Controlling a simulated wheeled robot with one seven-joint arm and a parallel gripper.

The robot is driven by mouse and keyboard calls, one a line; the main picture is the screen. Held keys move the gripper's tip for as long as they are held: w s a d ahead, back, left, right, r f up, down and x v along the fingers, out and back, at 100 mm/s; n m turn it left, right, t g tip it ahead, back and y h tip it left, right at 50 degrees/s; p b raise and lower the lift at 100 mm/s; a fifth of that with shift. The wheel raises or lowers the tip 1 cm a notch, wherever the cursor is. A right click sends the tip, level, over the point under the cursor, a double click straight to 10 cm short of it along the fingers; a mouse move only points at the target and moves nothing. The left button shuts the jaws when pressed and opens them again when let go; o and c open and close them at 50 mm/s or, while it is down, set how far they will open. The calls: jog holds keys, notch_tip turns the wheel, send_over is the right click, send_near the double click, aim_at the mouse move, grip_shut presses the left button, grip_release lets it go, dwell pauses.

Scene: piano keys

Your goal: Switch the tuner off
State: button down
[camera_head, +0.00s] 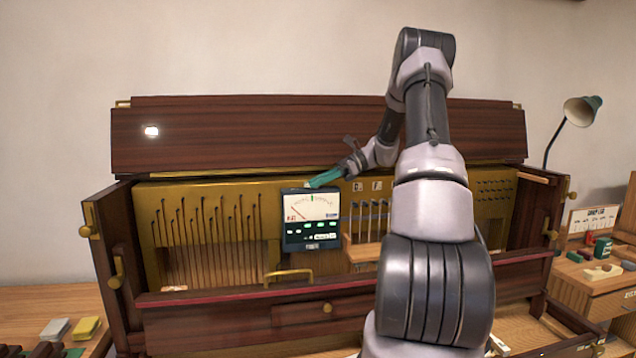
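The tuner (297,244) is a dark upright box standing at the front of the brass plate inside the open piano case. It has a pale dial with a red needle mark, a green mark at the top and small lit buttons or lights below. My gripper (314,184) reaches down from the right, its green fingers at the top edge of the tuner. I cannot tell whether they touch it. The fingers overlap from this angle, so their gap is hidden, and no held object shows.
The brass plate with wires (209,222) lies behind the tuner. A brass handle (288,273) stands at its lower left. A wooden block (362,252) is at its lower right. A lamp (582,110) and a side table with small items are at the right.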

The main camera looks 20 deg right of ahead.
jog(key=shift+a+r+h, duration=0.25)
jog(key=shift+a+h, duration=0.1)
jog(key=shift+h, duration=0.65)
jog(key=shift+r+g+h, duration=0.1)
jog(key=shift+g+h, duration=0.3)
jog(key=shift+h, duration=0.7)
jog(key=c, duration=0.7)
grip_release()
jog(key=v, duration=1)
jog(key=shift+d+r, duration=0.25)
jog(key=shift+r, duration=0.05)
